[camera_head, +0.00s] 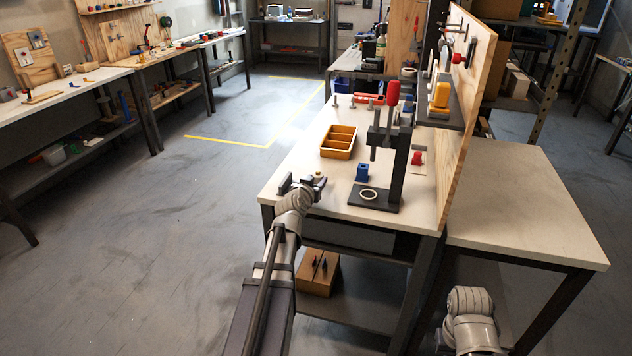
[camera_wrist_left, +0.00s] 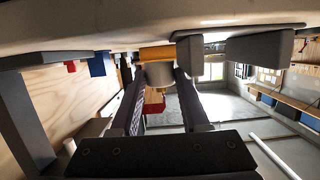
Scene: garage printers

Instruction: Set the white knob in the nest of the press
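The press (camera_head: 391,150) is a dark frame with a red-handled lever, standing on the near right of the workbench. Its nest, a pale ring (camera_head: 368,194), lies empty on the dark base under the ram. My left gripper (camera_head: 318,184) is at the bench's near left, to the left of the press base and apart from it. In the left wrist view its two dark fingers flank the white knob (camera_wrist_left: 160,74) at their tips and appear closed on it. I cannot tell whether the knob touches the bench. My right arm shows at the lower right; its fingers are out of sight.
A blue block (camera_head: 362,173) stands just behind the nest. A yellow divided tray (camera_head: 338,142) lies further back. Dark blocks (camera_wrist_left: 255,47) stand beside my left gripper. A wooden tool panel (camera_head: 464,120) borders the bench on the right. Bare bench lies between gripper and press.

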